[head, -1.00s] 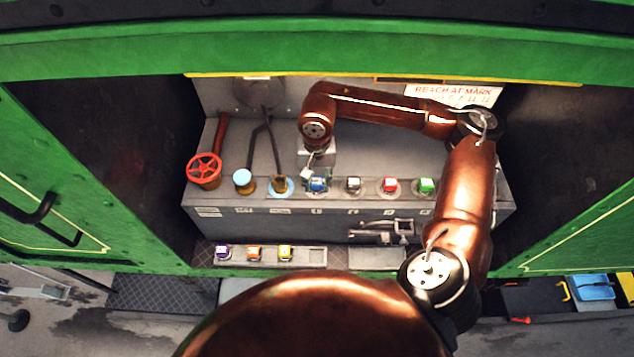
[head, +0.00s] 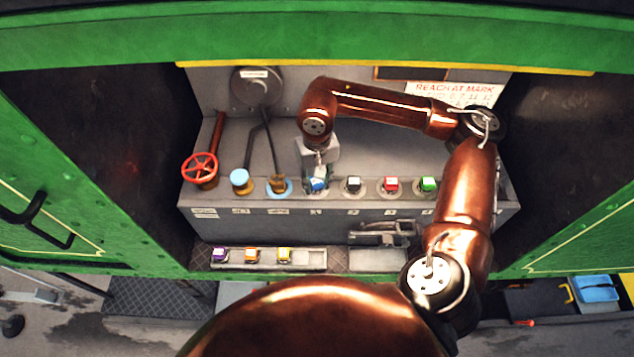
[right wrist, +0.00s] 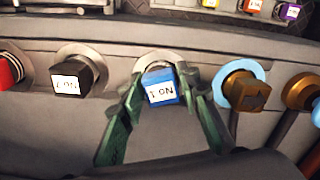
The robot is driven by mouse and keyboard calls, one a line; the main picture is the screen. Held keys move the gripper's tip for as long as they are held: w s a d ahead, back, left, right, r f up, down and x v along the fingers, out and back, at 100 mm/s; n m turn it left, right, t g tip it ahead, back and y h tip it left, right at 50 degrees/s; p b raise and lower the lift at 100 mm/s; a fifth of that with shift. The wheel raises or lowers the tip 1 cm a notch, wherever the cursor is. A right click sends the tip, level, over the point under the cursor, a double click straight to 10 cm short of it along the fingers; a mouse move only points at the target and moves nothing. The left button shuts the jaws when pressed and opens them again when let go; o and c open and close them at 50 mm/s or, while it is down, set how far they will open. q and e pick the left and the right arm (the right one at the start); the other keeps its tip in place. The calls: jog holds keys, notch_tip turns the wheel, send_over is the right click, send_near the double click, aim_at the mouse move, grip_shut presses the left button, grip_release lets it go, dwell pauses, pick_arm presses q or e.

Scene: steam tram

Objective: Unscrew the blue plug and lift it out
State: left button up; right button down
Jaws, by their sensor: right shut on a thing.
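The blue plug (head: 317,185) sits in its round collar on the grey ledge, first in the row of square-headed plugs. In the right wrist view its blue head (right wrist: 162,88) carries a white "No 1" label, upside down and slightly tilted. My right gripper (head: 319,176) reaches down to it from above. In the right wrist view, the green fingers of my right gripper (right wrist: 161,84) are closed on two sides of the head. The plug still appears to be at its collar; its thread is hidden. My left gripper is not in view.
Black (head: 353,185), red (head: 390,186) and green (head: 427,185) plugs stand to the right. Close on the left are a brown fitting with a light blue ring (head: 279,188), levers and a red handwheel (head: 200,168). A lower tray (head: 311,258) holds purple, orange and yellow pieces.

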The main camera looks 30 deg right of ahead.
jog(key=n+b, duration=0.2)
jog(key=n, duration=0.1)
jog(key=shift+d+n, duration=0.1)
jog(key=shift+n, duration=0.4)
jog(key=shift+n+b, duration=0.75)
jog(key=shift+n, duration=0.05)
jog(key=shift+d+n+b, duration=0.1)
jog(key=shift+n+b, duration=0.45)
jog(key=shift+n, duration=0.65)
